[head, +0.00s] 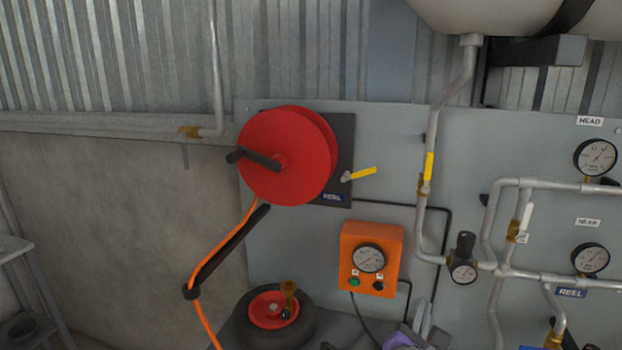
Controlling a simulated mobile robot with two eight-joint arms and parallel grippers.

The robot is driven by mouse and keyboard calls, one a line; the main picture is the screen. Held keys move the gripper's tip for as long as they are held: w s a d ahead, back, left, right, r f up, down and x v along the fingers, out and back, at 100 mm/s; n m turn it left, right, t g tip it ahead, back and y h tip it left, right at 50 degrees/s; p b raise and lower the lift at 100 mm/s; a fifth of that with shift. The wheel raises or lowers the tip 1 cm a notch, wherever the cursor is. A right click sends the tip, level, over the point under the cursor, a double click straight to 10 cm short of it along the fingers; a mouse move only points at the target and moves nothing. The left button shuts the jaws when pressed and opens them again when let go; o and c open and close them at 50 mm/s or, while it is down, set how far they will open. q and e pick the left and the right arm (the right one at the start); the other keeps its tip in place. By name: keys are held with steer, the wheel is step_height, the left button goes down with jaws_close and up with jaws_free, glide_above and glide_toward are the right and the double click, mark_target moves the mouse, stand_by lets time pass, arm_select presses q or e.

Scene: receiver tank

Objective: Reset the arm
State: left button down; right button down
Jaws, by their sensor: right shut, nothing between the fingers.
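My right gripper (424,318) is at the bottom edge, right of centre. Its grey fingers point up and are shut with nothing between them. It is below the orange gauge box (390,236), in front of the grey panel (290,236). Most of the right arm is below the frame. My left gripper is not in view.
A red hose reel (278,162) with a black crank (254,158) is on the panel. An orange hose (205,325) hangs past a black guide arm (228,250). A wheel (242,323) lies low.

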steer(key=s+d+f+m+g+y, duration=0.1)
steer(key=s+d+f+m+g, duration=0.15)
steer(key=s+f+m, duration=0.4)
steer(key=s+d+f+m+g+y, duration=0.1)
steer(key=s+d+f+m+g, duration=0.1)
steer(key=s+f+m+g, duration=0.4)
steer(key=s+a+f+m+g+y, duration=0.1)
steer(key=s+a+f+m+y, duration=0.5)
steer(key=s+f+m, duration=0.3)
step_height(320, 180, down, 3)
steer(key=a+m, duration=0.1)
steer(key=m, duration=0.2)
steer(key=shift+a, duration=0.1)
